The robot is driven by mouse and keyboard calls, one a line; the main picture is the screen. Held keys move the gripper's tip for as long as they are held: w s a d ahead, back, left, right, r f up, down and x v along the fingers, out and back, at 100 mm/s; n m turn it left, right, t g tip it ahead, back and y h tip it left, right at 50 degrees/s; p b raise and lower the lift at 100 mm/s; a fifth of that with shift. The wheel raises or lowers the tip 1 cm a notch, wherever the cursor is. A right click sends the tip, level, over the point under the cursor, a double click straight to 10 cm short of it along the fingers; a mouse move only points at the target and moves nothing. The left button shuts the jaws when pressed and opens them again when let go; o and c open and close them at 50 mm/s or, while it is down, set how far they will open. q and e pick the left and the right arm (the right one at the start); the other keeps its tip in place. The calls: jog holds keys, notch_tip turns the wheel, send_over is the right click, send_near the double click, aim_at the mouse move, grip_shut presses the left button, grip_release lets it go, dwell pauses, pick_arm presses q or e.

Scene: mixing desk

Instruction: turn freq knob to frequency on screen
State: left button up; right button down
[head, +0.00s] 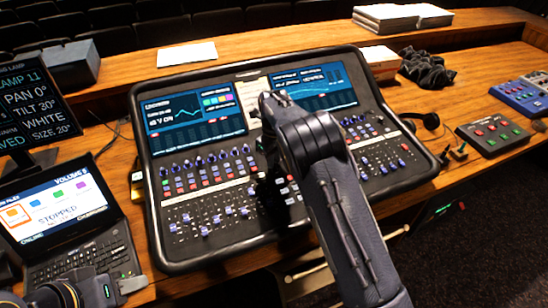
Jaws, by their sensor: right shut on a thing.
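The mixing desk (150,215) fills the middle of the head view, with rows of small knobs, buttons and faders. Its left screen (190,110) shows a curve and coloured tiles. Its right screen (315,88) shows a blue curve. Their small text cannot be read clearly. My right arm reaches in from the lower right, over the middle of the desk. My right gripper (269,180) points down at the panel and is shut on a knob there, which the hand and arm hide. My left gripper (85,294) shows only partly at the bottom left edge; its fingers cannot be made out.
A laptop (62,215) and a dark display (35,105) stand at the left. A small box with coloured buttons (493,137) and a blue pedal (522,97) lie at the right. A white sheet (186,54) and a paper stack (402,18) lie behind the desk.

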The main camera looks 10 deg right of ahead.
dwell(0.4)
jog(key=c, duration=1.3)
grip_release()
notch_tip(320, 180, up, 8)
jog(key=shift+f+b, duration=0.1)
jog(key=shift+b, duration=0.5)
